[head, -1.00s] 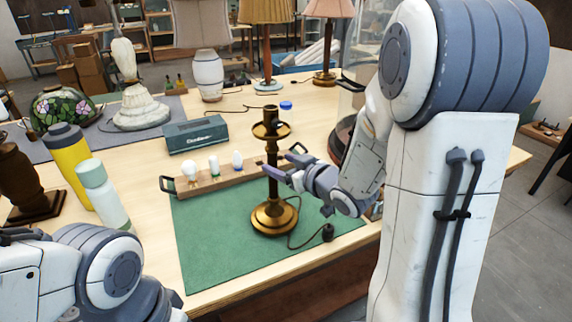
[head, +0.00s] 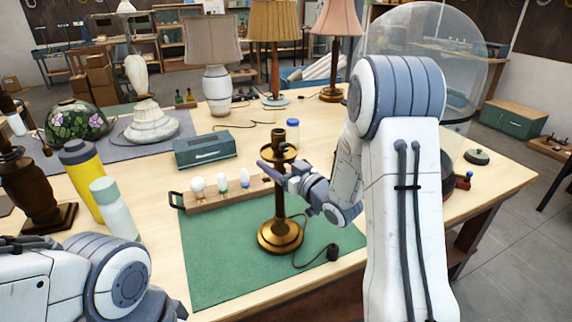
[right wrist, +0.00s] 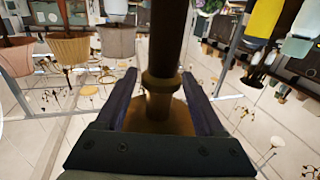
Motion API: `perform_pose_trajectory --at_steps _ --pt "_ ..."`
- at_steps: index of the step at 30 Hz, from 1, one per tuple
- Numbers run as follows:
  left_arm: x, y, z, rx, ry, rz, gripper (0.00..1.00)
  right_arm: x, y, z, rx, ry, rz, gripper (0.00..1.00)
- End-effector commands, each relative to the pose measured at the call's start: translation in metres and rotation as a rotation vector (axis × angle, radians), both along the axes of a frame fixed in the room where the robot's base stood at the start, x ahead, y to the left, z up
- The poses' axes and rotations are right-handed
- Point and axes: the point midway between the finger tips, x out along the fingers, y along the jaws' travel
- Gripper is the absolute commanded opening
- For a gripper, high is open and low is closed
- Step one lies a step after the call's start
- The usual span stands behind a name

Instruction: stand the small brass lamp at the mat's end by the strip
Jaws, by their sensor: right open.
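The small brass lamp (head: 281,237) stands upright on the green mat (head: 215,265), toward the mat's right side in the head view. It has a round base, a dark stem and no shade. Its cord runs to a black plug (head: 332,252) on the mat. My right gripper (head: 268,172) is open at the upper stem, below the lamp's dish. In the right wrist view the lamp's stem (right wrist: 168,45) passes between the two open fingers (right wrist: 160,85). Contact cannot be told. The wooden strip (head: 215,200) with several bulbs lies along the mat's back edge. My left gripper is out of view.
A teal box (head: 204,150) and a blue-capped jar (head: 292,133) stand behind the strip. A yellow bottle (head: 83,180) and a pale bottle (head: 113,208) stand left of the mat. Shaded lamps stand farther back. The mat's front left is clear.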

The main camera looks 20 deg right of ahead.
Motion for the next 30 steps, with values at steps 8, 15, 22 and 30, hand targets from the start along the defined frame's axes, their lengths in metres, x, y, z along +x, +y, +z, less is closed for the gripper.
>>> perform_pose_trajectory --at_steps 8,15,22,30 --pt "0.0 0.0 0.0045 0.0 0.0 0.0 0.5 0.0144 0.0049 0.0002 0.0 -0.001 0.0 0.71" --pt "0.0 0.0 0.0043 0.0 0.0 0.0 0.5 0.0143 0.0047 0.0 0.0 -0.001 -0.001 0.59" --pt "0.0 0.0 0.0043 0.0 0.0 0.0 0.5 0.0142 0.0048 0.0 0.0 0.0 0.0 0.0" --pt "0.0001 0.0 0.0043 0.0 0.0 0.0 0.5 0.0141 0.0048 0.0001 0.0 0.0 0.0 0.0"
